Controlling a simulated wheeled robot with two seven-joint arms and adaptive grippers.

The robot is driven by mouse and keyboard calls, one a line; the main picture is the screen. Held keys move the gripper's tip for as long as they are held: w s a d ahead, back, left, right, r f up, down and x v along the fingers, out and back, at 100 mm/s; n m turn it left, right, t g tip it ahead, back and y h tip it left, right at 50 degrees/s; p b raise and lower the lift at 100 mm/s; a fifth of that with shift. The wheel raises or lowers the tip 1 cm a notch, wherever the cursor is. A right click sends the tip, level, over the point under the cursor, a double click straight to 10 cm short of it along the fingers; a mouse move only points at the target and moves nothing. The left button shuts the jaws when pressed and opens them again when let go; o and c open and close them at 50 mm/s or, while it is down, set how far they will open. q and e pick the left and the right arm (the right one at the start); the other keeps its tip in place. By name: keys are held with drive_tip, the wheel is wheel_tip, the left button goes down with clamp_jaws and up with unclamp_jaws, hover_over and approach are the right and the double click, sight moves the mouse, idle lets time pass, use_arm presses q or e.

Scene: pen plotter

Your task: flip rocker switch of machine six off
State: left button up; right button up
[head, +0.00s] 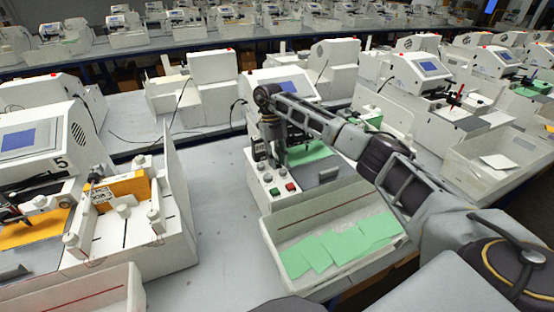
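The machine that my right arm reaches over stands in the middle, a white pen plotter (256,184) with a blue screen (287,86). No number is readable on it; the machine to its left bears a 5. My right gripper (279,158) points down at its left part, behind the front buttons. A small black part with a pale face (260,149) sits beside the fingers; I cannot tell whether it is the rocker switch. The fingers are small and dark, so open or shut is unclear, as is any contact. My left gripper is out of view.
A white tray (262,231) with green cards (338,243) is at the machine's front. Red and green buttons (290,187) sit above it. Machine 5 (75,120) with orange sheets is at left. Bare grey table (215,190) lies between. More plotters stand behind and at right.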

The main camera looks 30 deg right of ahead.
drive_tip(key=o, duration=0.3)
drive_tip(key=v, duration=1.2)
idle(0.9)
idle(0.7)
